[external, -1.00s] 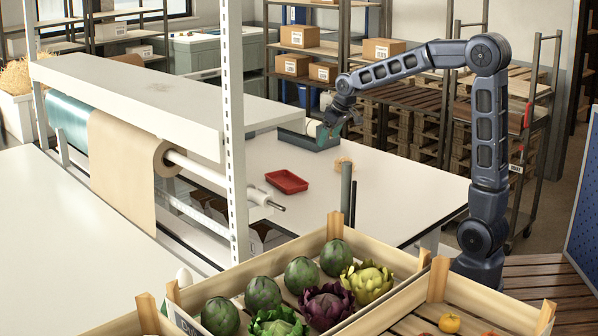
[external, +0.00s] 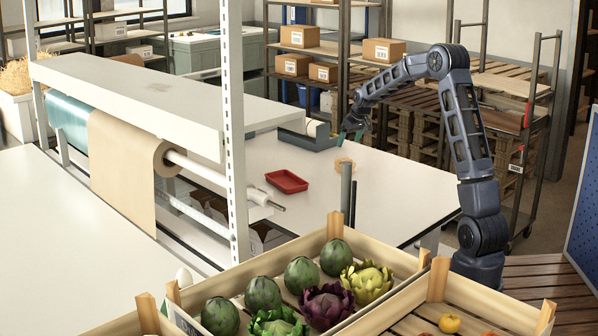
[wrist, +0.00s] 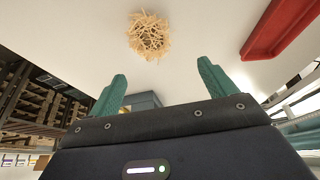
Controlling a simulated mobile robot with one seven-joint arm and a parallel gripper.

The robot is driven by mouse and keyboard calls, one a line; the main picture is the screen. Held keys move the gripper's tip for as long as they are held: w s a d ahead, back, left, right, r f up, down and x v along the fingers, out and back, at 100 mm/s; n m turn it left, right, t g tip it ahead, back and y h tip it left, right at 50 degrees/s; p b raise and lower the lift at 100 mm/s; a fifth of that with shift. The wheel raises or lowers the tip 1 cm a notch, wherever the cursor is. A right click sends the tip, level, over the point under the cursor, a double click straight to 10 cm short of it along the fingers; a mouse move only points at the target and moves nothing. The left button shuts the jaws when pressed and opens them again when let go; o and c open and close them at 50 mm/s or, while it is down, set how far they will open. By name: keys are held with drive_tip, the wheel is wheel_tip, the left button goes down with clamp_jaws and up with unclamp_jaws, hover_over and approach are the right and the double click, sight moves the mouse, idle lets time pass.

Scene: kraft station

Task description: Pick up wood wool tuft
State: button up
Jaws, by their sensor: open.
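The wood wool tuft (external: 344,162) is a small pale straw-coloured tangle on the white table. In the external view a grey upright post in front hides part of it. In the wrist view the tuft (wrist: 149,36) lies whole at the top, left of centre, beyond my fingertips. My gripper (external: 350,134) is above the table, farther back than the tuft and apart from it. In the wrist view its two teal fingers (wrist: 162,78) stand wide apart with nothing between them.
A red tray (external: 287,181) lies on the white table (external: 400,190) left of the tuft. A grey-green open box (external: 310,139) stands at the table's back edge. The grey post (external: 346,185) rises close to the tuft. The table to the tuft's right is clear.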

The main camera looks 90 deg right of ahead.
drive_tip(key=shift+s+d+f, duration=0.5)
drive_tip(key=shift+d+f, duration=0.2)
drive_tip(key=shift+d, duration=0.2)
drive_tip(key=x, duration=1)
drive_tip(key=shift+f, duration=0.15)
drive_tip(key=c, duration=1)
drive_tip(key=shift+c, duration=0.2)
